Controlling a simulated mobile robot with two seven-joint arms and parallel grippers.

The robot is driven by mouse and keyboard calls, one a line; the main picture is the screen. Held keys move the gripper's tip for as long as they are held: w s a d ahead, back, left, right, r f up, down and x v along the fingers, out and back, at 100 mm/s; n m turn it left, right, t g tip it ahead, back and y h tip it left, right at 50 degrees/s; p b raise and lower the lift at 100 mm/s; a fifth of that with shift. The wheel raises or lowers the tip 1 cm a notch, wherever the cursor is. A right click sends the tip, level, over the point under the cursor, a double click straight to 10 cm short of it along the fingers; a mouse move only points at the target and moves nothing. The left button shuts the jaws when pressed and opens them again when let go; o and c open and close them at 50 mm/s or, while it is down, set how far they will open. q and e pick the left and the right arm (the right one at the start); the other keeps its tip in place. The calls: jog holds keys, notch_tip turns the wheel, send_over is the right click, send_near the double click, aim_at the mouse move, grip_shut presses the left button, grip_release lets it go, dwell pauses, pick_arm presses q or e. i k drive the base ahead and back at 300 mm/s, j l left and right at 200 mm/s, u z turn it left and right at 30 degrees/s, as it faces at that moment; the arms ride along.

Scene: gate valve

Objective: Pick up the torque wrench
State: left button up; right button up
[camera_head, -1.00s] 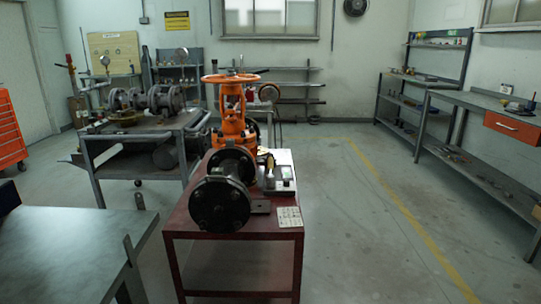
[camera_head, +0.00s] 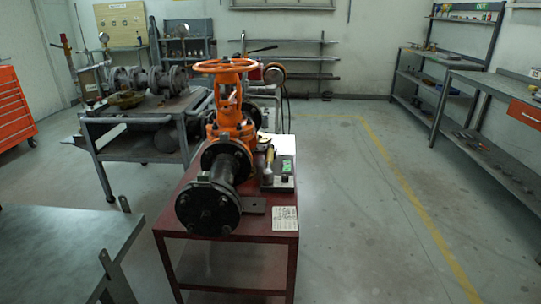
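I cannot make out a torque wrench for certain. The orange gate valve (camera_head: 232,118) with its round handwheel (camera_head: 224,66) stands on a dark red table (camera_head: 225,228). Its black flanged pipe end (camera_head: 208,208) points towards me. To the right of the flange, a small device with a green display (camera_head: 287,167) sits on the table. A thin tool with a pale yellowish handle (camera_head: 270,156) stands beside it; its kind is too small to tell. Neither of my grippers is in view.
A grey table (camera_head: 65,250) is at the front left. A grey cart (camera_head: 150,112) with black flanged parts stands behind it. An orange drawer cabinet (camera_head: 12,112) is at far left. Workbenches (camera_head: 490,90) line the right. The floor (camera_head: 370,220) right of the red table is clear.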

aim_at(268, 174)
jog(key=i+l+u, duration=0.1)
jog(key=i+l, duration=0.25)
jog(key=i+l+u, duration=0.1)
jog(key=i+l, duration=0.2)
jog(key=l, duration=0.15)
jog(key=i+l+u, duration=0.1)
jog(key=i+l, duration=0.2)
jog(key=i+l+u, duration=0.1)
jog(key=i+l, duration=0.2)
jog(key=l, duration=0.25)
jog(key=i+l, duration=0.25)
jog(key=l, duration=0.2)
jog(key=i+u, duration=0.05)
